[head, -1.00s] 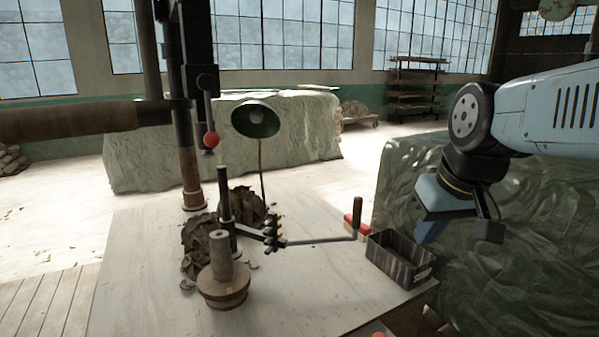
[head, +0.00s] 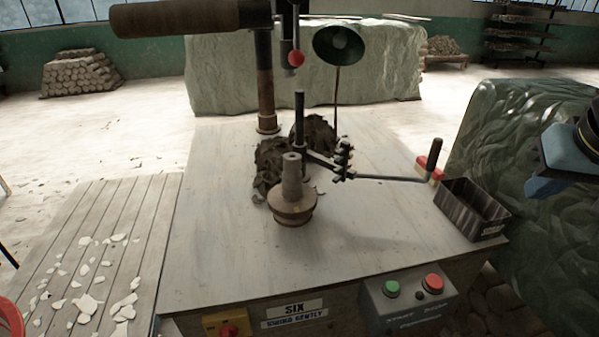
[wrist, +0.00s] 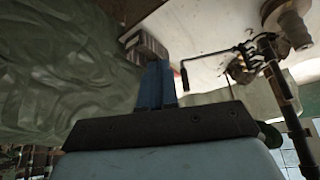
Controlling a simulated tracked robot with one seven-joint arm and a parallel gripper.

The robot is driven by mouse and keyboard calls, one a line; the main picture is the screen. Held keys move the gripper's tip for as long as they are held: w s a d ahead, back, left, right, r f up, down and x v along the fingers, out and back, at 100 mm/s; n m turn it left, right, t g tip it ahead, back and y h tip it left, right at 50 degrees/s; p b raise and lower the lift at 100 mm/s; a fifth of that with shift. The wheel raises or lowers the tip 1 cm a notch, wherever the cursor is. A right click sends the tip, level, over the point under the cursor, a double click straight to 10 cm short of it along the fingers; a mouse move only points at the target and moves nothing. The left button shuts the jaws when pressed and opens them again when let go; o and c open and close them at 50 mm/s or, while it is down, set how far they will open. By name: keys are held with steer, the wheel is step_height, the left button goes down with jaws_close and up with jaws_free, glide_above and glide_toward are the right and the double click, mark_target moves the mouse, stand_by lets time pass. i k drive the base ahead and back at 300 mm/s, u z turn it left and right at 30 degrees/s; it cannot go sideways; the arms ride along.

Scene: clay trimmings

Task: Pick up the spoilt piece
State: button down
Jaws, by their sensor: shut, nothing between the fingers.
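A grey stepped clay piece (head: 291,172) stands upright on a round brown base (head: 294,208) at the middle of the table; I cannot tell any flaw in it. It also shows at the top right of the wrist view (wrist: 293,28). Dark clay trimmings (head: 272,165) are heaped just behind it. My gripper is at the right edge of the head view, partly cut off, well right of the clay piece. In the wrist view my gripper (wrist: 157,82) has its blue fingers together and empty, with the dark box beyond them.
A dark open box (head: 472,210) stands at the table's (head: 230,260) right edge. A cranked tool arm (head: 390,178) reaches between clay piece and box. A lamp (head: 338,46) and a column (head: 265,85) stand behind. A green wrapped block (head: 520,130) is right. The front table top is clear.

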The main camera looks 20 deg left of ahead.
mark_target(292, 185)
steer(key=u, duration=1.35)
steer(key=k, duration=1.1)
steer(key=z, duration=0.75)
steer(key=i, duration=1)
steer(key=u, duration=0.05)
